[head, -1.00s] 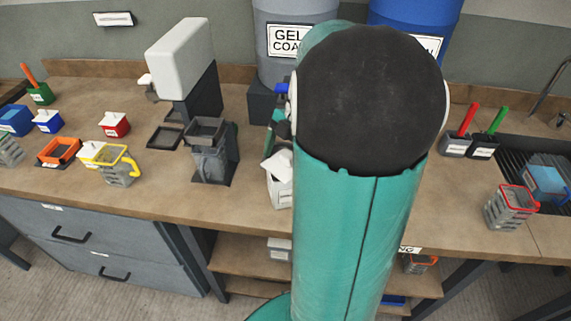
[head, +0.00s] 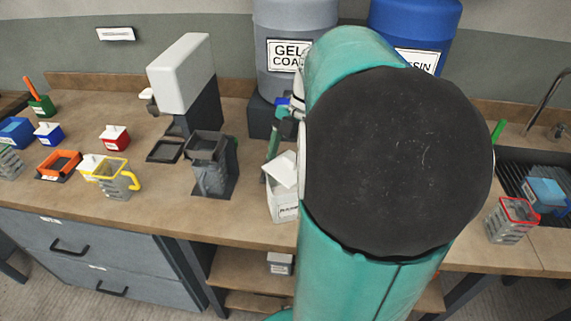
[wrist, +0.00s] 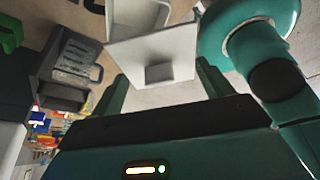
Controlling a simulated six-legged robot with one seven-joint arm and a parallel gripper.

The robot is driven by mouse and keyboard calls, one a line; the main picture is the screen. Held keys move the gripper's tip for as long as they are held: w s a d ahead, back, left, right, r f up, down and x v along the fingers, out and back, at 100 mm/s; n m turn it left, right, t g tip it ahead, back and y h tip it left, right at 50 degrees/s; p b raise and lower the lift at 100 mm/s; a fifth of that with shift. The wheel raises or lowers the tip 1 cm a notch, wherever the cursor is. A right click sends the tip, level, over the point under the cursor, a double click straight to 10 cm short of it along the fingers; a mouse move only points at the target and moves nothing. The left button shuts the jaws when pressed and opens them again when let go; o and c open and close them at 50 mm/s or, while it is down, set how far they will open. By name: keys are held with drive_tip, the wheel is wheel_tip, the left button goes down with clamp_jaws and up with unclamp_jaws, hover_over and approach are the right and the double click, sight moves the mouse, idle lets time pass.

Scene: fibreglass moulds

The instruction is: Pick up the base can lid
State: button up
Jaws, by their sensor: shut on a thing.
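The base can lid (wrist: 155,52) is a white square plate with a small block handle, in the wrist view between my two green fingers. My gripper (wrist: 161,72) is shut on it. In the head view the lid (head: 284,168) looks tilted over the top of the white base can (head: 285,204). The can also shows behind the lid in the wrist view (wrist: 138,18). I cannot tell whether the lid still touches the can. My arm hides part of the can's right side and most of my gripper in the head view.
A grey jug stand (head: 211,170) is left of the can, with a grey-white dispenser (head: 181,78) behind it. Gel coat (head: 290,85) and blue resin (head: 440,25) drums stand at the back. A red-rimmed cup (head: 512,220) is at right. The counter's front edge is close to the can.

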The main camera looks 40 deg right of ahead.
drive_tip(key=s+r, duration=0.1)
drive_tip(key=s+a+r, duration=0.1)
drive_tip(key=r, duration=0.1)
drive_tip(key=shift+s, duration=0.15)
drive_tip(key=s+a+r, duration=0.4)
drive_tip(key=s, duration=0.4)
drive_tip(key=m+t, duration=0.2)
drive_tip(key=m, duration=0.4)
approach(285, 170)
drive_tip(key=shift+h, duration=0.3)
drive_tip(key=w+f, duration=0.1)
drive_tip(key=f, duration=0.1)
drive_tip(key=w+a+f, duration=0.1)
drive_tip(key=f, duration=0.1)
drive_tip(key=w+f, duration=0.2)
drive_tip(key=shift+a, duration=0.15)
drive_tip(key=shift+w+f, duration=0.1)
drive_tip(key=shift+f, duration=3.05)
drive_tip(key=shift+f, duration=0.2)
drive_tip(key=o, duration=1)
